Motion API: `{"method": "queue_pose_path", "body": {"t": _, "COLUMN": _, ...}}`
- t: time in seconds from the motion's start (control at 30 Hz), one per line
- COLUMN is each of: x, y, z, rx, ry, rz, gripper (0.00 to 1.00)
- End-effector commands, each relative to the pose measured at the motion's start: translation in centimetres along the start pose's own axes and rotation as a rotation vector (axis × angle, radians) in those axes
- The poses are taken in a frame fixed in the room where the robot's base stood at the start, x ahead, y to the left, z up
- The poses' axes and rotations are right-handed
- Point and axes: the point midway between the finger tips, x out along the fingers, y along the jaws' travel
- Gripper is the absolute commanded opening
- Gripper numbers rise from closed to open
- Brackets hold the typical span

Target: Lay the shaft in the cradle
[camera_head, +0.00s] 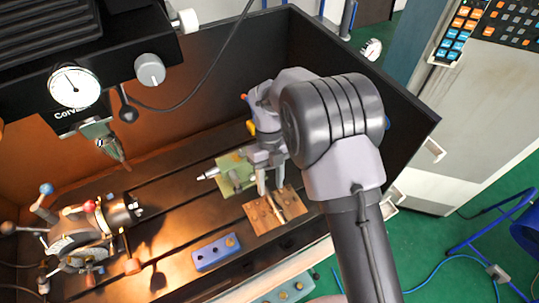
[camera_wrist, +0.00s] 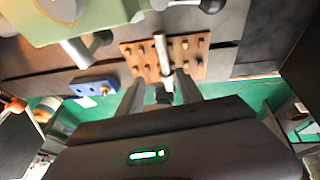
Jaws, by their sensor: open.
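A slim silver shaft (camera_wrist: 163,56) lies along the middle of a brown wooden block with rows of pegs (camera_wrist: 190,68), which looks like the cradle. The block also shows in the head view (camera_head: 259,218), right of centre on the dark slotted bed. My gripper (camera_head: 271,190) is open above this block, fingers pointing down. In the wrist view my gripper's fingers (camera_wrist: 159,84) stand apart on either side of the shaft's near end, with gaps visible. Whether the shaft touches the block all along its length cannot be told.
A green block (camera_head: 226,185) with a silver rod sticking out stands just behind the wooden block. A blue block with holes (camera_head: 215,253) is at the front. The chuck (camera_head: 112,216) is at the left. High dark walls (camera_head: 400,120) enclose the bed at the back and right.

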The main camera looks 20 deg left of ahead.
Motion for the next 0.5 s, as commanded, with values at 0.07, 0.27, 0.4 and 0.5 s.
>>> {"method": "queue_pose_path", "body": {"t": 0.07, "x": -3.0, "y": 0.1, "z": -0.1, "rx": 0.0, "ry": -0.004, "rz": -0.001, "gripper": 0.43}}
{"method": "queue_pose_path", "body": {"t": 0.27, "x": -8.8, "y": 0.1, "z": -0.1, "rx": 0.001, "ry": -0.003, "rz": 0.0, "gripper": 0.43}}
{"method": "queue_pose_path", "body": {"t": 0.4, "x": -10.9, "y": 0.1, "z": -0.1, "rx": 0.0, "ry": -0.002, "rz": 0.0, "gripper": 0.43}}
{"method": "queue_pose_path", "body": {"t": 0.5, "x": -11.5, "y": 0.1, "z": -0.1, "rx": -0.001, "ry": -0.001, "rz": 0.0, "gripper": 0.43}}
